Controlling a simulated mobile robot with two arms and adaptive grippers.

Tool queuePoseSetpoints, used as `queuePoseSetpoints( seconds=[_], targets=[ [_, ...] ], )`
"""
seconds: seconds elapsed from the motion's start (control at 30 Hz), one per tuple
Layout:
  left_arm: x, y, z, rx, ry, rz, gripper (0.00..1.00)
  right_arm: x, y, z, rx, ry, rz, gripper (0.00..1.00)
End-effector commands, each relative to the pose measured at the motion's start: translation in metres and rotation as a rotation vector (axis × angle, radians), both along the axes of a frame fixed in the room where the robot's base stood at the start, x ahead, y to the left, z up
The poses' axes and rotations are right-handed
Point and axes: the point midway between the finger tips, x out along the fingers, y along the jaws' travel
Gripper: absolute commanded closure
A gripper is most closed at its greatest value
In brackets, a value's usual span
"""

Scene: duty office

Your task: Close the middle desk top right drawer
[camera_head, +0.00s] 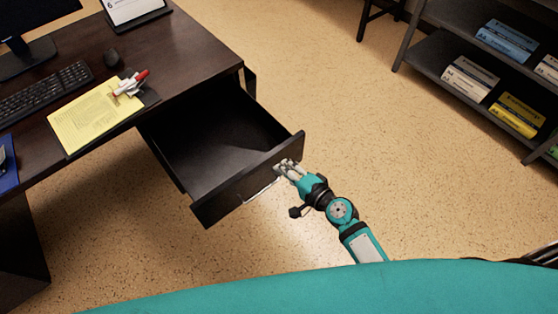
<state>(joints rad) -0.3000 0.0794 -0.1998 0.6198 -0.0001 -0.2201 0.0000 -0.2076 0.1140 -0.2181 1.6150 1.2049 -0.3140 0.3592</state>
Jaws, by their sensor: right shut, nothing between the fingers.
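The dark wooden desk (196,40) stands at the upper left. Its drawer (232,150) is pulled well out and its inside looks empty. The drawer front (222,200) carries a pale metal handle (262,190). My right gripper (284,167) is shut and empty at the outer face of the drawer front, near its right end and beside the handle. I cannot tell whether the fingers touch the front. My left gripper is not in view.
A grey shelf (425,65) with paper packs stands at the upper right. The speckled floor between is clear.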

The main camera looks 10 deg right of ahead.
Motion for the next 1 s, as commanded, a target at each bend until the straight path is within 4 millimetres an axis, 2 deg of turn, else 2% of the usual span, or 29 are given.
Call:
queuePoseSetpoints(
  seconds=[0.2, 0.77, 1.0],
  targets=[
    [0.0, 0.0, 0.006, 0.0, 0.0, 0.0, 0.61, 0.02, 0.012, 0.002, 0.001, -0.001, 0.0, 1.0],
    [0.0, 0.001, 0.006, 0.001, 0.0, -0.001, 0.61, 0.027, 0.016, 0.001, 0.0, -0.001, 0.0, 1.0],
    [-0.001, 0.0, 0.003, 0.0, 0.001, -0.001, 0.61, 0.055, 0.031, 0.002, 0.001, -0.004, 0.0, 1.0]
  ],
)
